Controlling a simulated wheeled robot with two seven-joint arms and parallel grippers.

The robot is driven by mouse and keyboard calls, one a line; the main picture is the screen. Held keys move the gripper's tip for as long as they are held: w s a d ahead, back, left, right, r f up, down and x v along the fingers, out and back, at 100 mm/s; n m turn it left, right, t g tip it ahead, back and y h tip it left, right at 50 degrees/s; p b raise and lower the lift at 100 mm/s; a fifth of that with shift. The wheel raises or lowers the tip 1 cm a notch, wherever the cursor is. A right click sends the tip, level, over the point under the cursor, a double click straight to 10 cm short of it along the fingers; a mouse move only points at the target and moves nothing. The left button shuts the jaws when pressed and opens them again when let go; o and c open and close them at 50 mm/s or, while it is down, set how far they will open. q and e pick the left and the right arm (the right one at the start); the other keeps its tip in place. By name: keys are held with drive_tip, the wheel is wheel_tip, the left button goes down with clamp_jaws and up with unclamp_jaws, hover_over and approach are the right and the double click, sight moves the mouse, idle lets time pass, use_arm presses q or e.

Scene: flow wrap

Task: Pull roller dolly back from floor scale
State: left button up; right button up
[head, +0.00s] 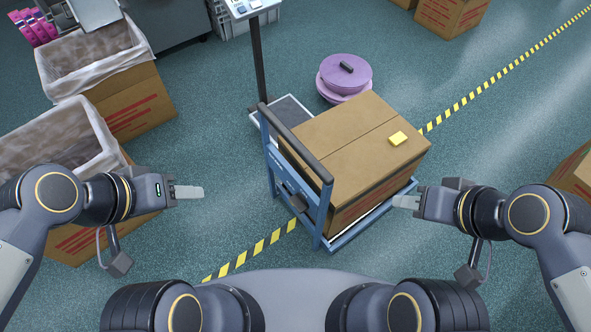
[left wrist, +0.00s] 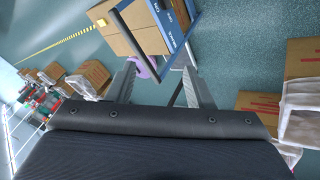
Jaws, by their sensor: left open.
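The roller dolly (head: 327,218) is a blue frame with a dark handle bar (head: 297,144) on its left side. It carries a large closed cardboard box (head: 350,140) with a yellow pad (head: 398,138) on top. The floor scale (head: 290,110), a low plate with a post and display, is just behind the dolly; the dolly partly hides it, and I cannot tell whether they touch. My left gripper (head: 188,191) is open and empty, left of the handle. Its fingers (left wrist: 160,88) are apart in the left wrist view, with the dolly (left wrist: 178,25) beyond. My right gripper (head: 405,202) is by the box's right side, apparently empty.
Lined cartons (head: 130,105) stand at the left, close to my left arm. A purple round stack (head: 345,78) sits behind the box. Another carton (head: 575,172) is at the right edge. Yellow-black floor tape (head: 250,252) runs under the dolly. Floor between my left gripper and the dolly is clear.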

use_arm(q)
drive_tip(key=w+d+f+g+h+b, duration=0.2)
drive_tip(key=w+d+f+b, duration=0.2)
drive_tip(key=w+f+b, duration=0.25)
drive_tip(key=n+h+b, duration=0.1)
drive_tip(key=h+b, duration=1)
drive_tip(key=b, duration=1)
approach(298, 139)
drive_tip(key=shift+w+d+f+t, duration=0.1)
drive_tip(key=shift+d+f+t, duration=0.1)
drive_tip(key=shift+d+f, duration=0.25)
drive_tip(key=shift+w+d+f+t, duration=0.1)
drive_tip(key=shift+d+f+t, duration=0.15)
drive_tip(key=shift+d, duration=0.35)
drive_tip(key=shift+w+d+f, duration=0.1)
drive_tip(key=shift+w+f, duration=0.05)
drive_tip(key=shift+w, duration=0.1)
drive_tip(key=b+x, duration=0.1)
drive_tip(key=x, duration=0.6)
drive_tip(key=shift+w+d+b, duration=0.1)
drive_tip(key=shift+d+b, duration=0.25)
drive_tip(key=shift+b, duration=0.05)
use_arm(e)
wheel_tip(298, 139, down, 31)
drive_tip(key=shift+f, duration=0.2)
use_arm(q)
clamp_jaws()
